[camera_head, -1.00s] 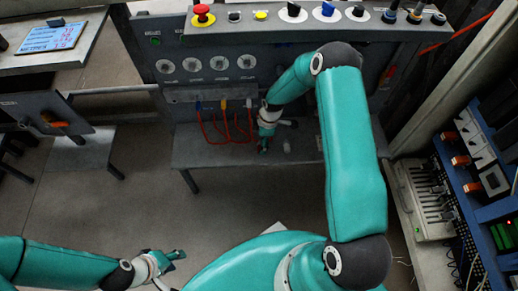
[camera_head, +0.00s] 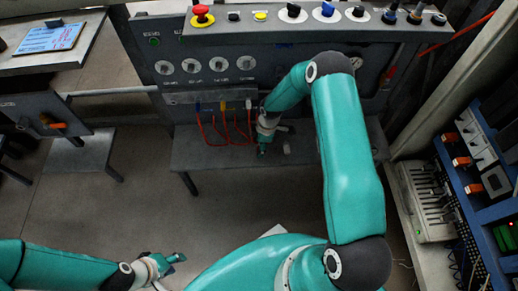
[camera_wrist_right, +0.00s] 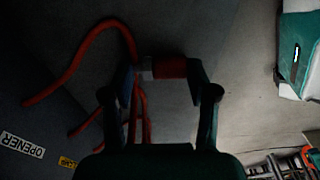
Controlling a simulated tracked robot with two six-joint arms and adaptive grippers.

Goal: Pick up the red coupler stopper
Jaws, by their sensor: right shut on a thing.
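The red coupler stopper (camera_wrist_right: 170,68) shows in the right wrist view as a short red cylinder with a pale grey end on its left. It lies crosswise between the two fingertips of my right gripper (camera_wrist_right: 163,72), which is shut on it. In the head view my right gripper (camera_head: 263,148) is low in front of the grey panel, over the shelf, and the stopper cannot be made out there. My left gripper (camera_head: 172,260) is at the lower left over the floor, away from the panel. Its jaw opening is too small to judge.
Several red hoses (camera_head: 222,132) hang from the panel just left of my right gripper; red hose also shows in the right wrist view (camera_wrist_right: 85,55). The grey shelf (camera_head: 205,160) lies below. A small pale object (camera_head: 286,148) sits right of the gripper. A blue rack (camera_head: 475,185) stands at right.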

